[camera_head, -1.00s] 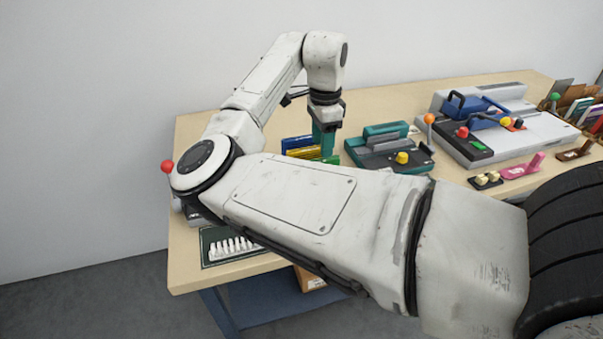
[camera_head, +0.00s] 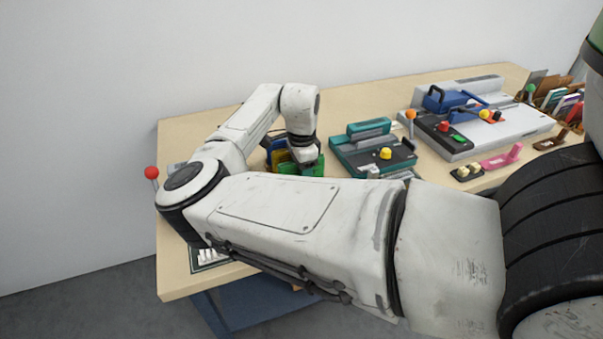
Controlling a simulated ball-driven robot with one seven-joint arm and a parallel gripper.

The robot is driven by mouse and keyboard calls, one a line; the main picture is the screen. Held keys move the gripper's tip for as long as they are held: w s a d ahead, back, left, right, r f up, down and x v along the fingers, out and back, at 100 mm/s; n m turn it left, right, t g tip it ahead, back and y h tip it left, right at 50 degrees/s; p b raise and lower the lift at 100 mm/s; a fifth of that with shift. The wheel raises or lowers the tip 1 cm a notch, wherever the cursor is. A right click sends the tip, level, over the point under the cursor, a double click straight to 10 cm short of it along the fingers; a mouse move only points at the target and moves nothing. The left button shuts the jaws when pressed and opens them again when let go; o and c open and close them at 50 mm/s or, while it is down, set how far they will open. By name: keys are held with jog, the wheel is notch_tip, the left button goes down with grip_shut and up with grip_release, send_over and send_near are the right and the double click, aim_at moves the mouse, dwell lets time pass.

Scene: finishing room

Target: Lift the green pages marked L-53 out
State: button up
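The green pages (camera_head: 313,170) stand at the front of a small row on the table, left of the teal machine. No L-53 mark is legible on them. Yellow pages (camera_head: 283,157) and blue pages (camera_head: 279,144) stand behind them. My gripper (camera_head: 304,157) points down over the right part of this row, very close to the green pages. Its fingertips are hidden or too small to make out, so I cannot tell whether it touches or grips them. My forearm covers what lies in front of the row.
A teal machine (camera_head: 365,157) with a yellow knob stands just right of the row. A grey machine (camera_head: 512,130) with a blue handle is further right, then a rack of papers (camera_head: 555,95). A red ball knob (camera_head: 152,172) rises at the left edge. The back-left tabletop is clear.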

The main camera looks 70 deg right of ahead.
jog(key=shift+c, duration=0.2)
grip_shut()
dwell(0.3)
